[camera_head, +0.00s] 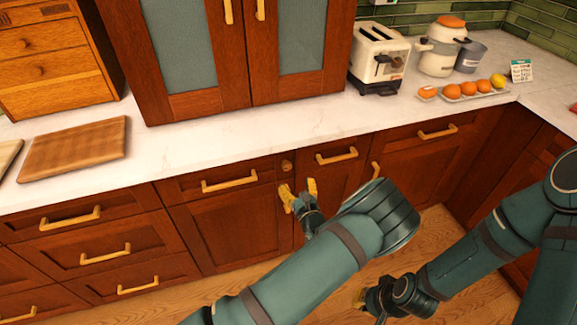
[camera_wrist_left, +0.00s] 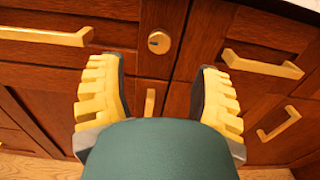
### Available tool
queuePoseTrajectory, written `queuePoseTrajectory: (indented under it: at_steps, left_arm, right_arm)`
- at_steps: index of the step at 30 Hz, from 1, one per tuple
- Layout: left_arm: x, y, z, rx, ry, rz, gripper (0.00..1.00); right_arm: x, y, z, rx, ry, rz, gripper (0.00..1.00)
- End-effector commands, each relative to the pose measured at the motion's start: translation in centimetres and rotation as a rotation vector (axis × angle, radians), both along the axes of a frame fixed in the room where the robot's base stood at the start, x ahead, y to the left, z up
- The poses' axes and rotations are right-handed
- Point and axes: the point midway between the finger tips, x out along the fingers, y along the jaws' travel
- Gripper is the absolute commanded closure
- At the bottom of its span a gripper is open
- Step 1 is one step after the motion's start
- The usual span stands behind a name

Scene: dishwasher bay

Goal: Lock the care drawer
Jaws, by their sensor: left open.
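A drawer front (camera_head: 245,168) under the counter has a brass handle (camera_head: 229,181) and a round lock (camera_head: 286,166) at its right end. The drawer looks flush with the cabinet. In the left wrist view, the lock (camera_wrist_left: 159,41) shows a small dark slot; its exact angle is too small to tell. My left gripper (camera_head: 300,191) is open and empty, in front of the cabinet just below the lock. In the left wrist view, its yellow fingers (camera_wrist_left: 158,75) stand apart on either side below the lock. My right gripper (camera_head: 362,298) is low over the floor, partly hidden, its opening unclear.
Neighbouring drawer handles (camera_head: 337,155) and a cupboard handle (camera_head: 376,171) stick out right of the left gripper. The counter (camera_head: 220,138) edge runs above the lock.

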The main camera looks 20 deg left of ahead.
Motion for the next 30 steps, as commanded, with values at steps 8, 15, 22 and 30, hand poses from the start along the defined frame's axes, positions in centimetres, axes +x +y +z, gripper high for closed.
queuePoseTrajectory:
  at_steps: [8,15,22,30]
  left_arm:
    - [4.6,3.2,-0.1,-0.001,-0.002,0.003,0.35]
    - [7.2,5.0,-0.2,-0.002,0.001,0.003,0.35]
    - [8.0,5.5,0.0,-0.001,0.002,0.002,0.35]
    - [8.0,5.5,0.0,-0.001,0.002,0.002,0.51]
  right_arm:
    - [0.2,0.0,-1.0,-0.002,-0.004,-0.002,1.00]
    - [0.3,-0.1,-1.5,-0.002,-0.008,-0.002,1.00]
    - [0.4,-0.1,-1.6,-0.002,-0.009,-0.002,1.00]
    - [0.4,-0.1,-1.6,-0.002,-0.009,-0.002,1.00]
